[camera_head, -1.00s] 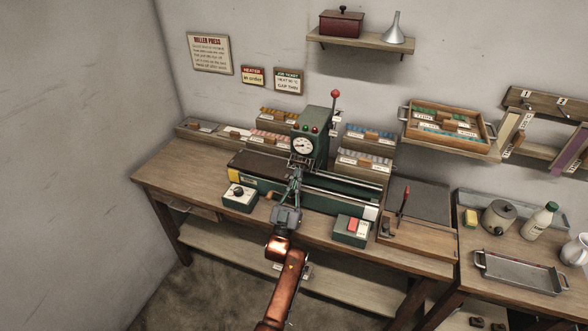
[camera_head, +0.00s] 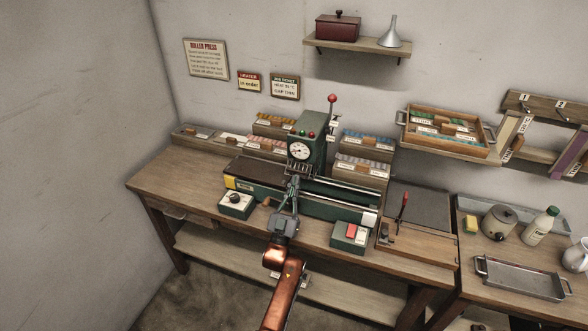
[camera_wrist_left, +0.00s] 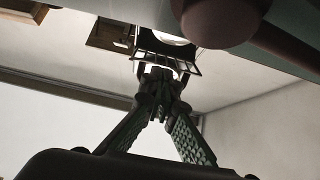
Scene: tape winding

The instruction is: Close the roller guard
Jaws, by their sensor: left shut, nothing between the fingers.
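The green roller press (camera_head: 309,135) stands on the workbench with a round white gauge on its front. The roller guard, a small dark barred frame (camera_head: 300,169), hangs below the gauge over the rollers. It also shows at the top of the left wrist view (camera_wrist_left: 150,48). My left gripper (camera_head: 294,181) is shut and empty, its fingertips right at the guard's lower edge. In the left wrist view the closed fingertips (camera_wrist_left: 162,78) overlap the guard's bars; I cannot tell whether they touch. My right gripper is not in view.
Card trays (camera_head: 362,170) stand behind the press. A red-knobbed lever (camera_head: 332,99) rises beside the gauge. The bench's left end (camera_head: 165,180) is clear.

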